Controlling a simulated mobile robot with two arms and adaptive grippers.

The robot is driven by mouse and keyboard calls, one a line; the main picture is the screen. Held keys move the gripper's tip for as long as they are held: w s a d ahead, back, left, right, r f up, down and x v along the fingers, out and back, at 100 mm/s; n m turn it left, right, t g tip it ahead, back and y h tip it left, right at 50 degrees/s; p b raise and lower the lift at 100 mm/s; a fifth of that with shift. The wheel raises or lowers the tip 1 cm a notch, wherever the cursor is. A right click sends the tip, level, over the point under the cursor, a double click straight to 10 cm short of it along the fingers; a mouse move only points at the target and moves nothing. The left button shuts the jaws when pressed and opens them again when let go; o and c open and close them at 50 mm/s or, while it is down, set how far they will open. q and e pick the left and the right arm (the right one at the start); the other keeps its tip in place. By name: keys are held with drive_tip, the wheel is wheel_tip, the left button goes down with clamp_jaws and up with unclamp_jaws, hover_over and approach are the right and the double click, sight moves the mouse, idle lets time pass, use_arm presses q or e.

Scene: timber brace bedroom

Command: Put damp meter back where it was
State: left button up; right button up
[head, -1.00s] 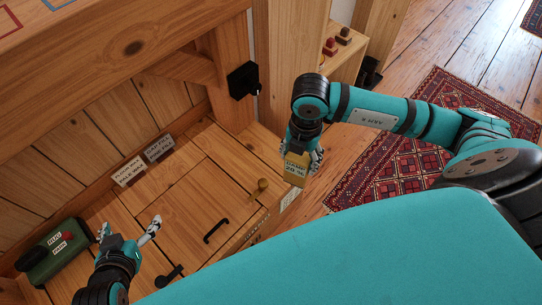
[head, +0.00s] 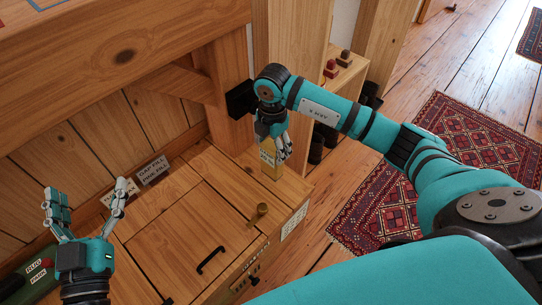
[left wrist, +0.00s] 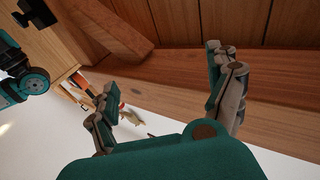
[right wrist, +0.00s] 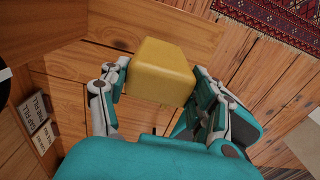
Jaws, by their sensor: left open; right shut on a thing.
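The yellow block with a printed label (head: 268,158), which I take for the damp meter, is in my right gripper (head: 274,150). That gripper is shut on it and holds it upright at the back right corner of the wooden chest top (head: 180,225). I cannot tell whether its lower end touches the wood. In the right wrist view the plain yellow end of the block (right wrist: 165,68) shows between the fingers. My left gripper (head: 86,196) is open and empty above the left part of the chest, fingers spread; its fingers also show in the left wrist view (left wrist: 165,72).
A wooden knob (head: 261,210) and a black handle (head: 211,260) are on the chest top. A black box (head: 240,99) is on the post behind the meter. Label cards (head: 152,170) stand at the back. A green case (head: 30,280) is at far left, partly hidden.

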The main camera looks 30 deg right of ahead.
drive_tip(key=shift+w, duration=0.3)
drive_tip(key=shift+f, duration=0.2)
use_arm(q)
wheel_tip(320, 180, up, 7)
drive_tip(key=s+t+h+b, duration=0.1)
drive_tip(key=s+t, duration=0.1)
drive_tip(key=t, duration=0.2)
drive_tip(key=shift+s+d+t+h+b, duration=0.15)
drive_tip(key=shift+s+t+h+b, duration=0.15)
use_arm(e)
wheel_tip(320, 180, down, 3)
drive_tip(key=shift+f, duration=0.1)
drive_tip(key=o, duration=1.2)
drive_tip(key=shift+f, duration=0.1)
use_arm(q)
drive_tip(key=shift+s, duration=0.1)
